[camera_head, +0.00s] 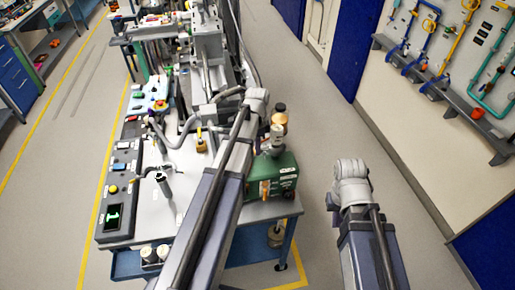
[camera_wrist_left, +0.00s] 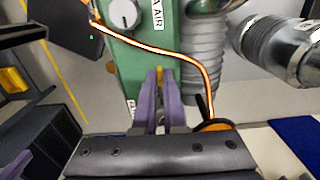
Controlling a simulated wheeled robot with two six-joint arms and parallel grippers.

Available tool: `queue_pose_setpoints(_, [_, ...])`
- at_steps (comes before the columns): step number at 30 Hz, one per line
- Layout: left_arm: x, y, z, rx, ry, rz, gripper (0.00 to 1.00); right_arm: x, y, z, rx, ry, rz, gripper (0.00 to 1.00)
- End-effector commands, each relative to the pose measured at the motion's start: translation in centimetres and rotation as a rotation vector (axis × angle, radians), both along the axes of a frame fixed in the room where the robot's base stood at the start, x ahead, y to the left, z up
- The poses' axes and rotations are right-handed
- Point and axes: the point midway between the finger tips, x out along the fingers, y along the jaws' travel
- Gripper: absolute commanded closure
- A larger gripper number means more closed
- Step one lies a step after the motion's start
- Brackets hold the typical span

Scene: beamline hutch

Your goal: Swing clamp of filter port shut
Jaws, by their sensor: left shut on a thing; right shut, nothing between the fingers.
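In the left wrist view, my left gripper (camera_wrist_left: 159,82) has its purple fingers shut on a small yellow piece (camera_wrist_left: 160,72), seemingly the clamp's handle. It lies against the front of the green housing (camera_wrist_left: 128,62), which carries a dial and an "AIR" label. The rest of the clamp is hidden, and I cannot tell its angle. A grey ribbed bellows (camera_wrist_left: 203,60) runs beside the green housing. In the head view the green housing (camera_head: 285,163) stands at the bench's right end, partly behind my left arm; my left gripper is hidden there. My right gripper is out of view.
A glowing orange-white cable (camera_wrist_left: 185,58) curves across the green housing, close to my fingers. A metal cylinder (camera_wrist_left: 275,45) stands to the right. In the head view, the bench (camera_head: 140,215) holds instruments and a control panel (camera_head: 118,190). The floor (camera_head: 325,125) right of it is clear.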

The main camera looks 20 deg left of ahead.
Motion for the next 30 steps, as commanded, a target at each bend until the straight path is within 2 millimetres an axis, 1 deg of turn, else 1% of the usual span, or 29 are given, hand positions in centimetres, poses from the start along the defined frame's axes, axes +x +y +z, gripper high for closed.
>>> queue_pose_setpoints(8, [0.18, 0.08, 0.03, 0.002, -0.003, -0.001, 1.00, 0.00, 0.00, 0.03, 0.000, 0.000, 0.000, 1.00])
queue_pose_setpoints(9, [0.18, 0.08, 0.03, 0.002, -0.003, -0.001, 0.88, 0.00, 0.00, 0.03, 0.000, 0.000, 0.000, 1.00])
queue_pose_setpoints(16, [0.13, 0.05, 0.03, 0.002, -0.003, 0.000, 0.63, 0.00, 0.00, 0.03, 0.000, 0.000, 0.000, 1.00])
queue_pose_setpoints(17, [0.12, 0.05, 0.02, 0.002, -0.003, 0.000, 0.61, 0.00, 0.00, 0.02, 0.000, 0.000, 0.000, 1.00])
queue_pose_setpoints(25, [0.09, 0.03, 0.10, 0.001, -0.002, 0.000, 0.61, 0.00, 0.00, 0.10, 0.000, 0.000, 0.000, 1.00])
queue_pose_setpoints(30, [0.08, 0.03, 0.87, 0.001, -0.002, 0.000, 0.61, -0.01, 0.00, 0.87, 0.000, 0.000, 0.001, 1.00])
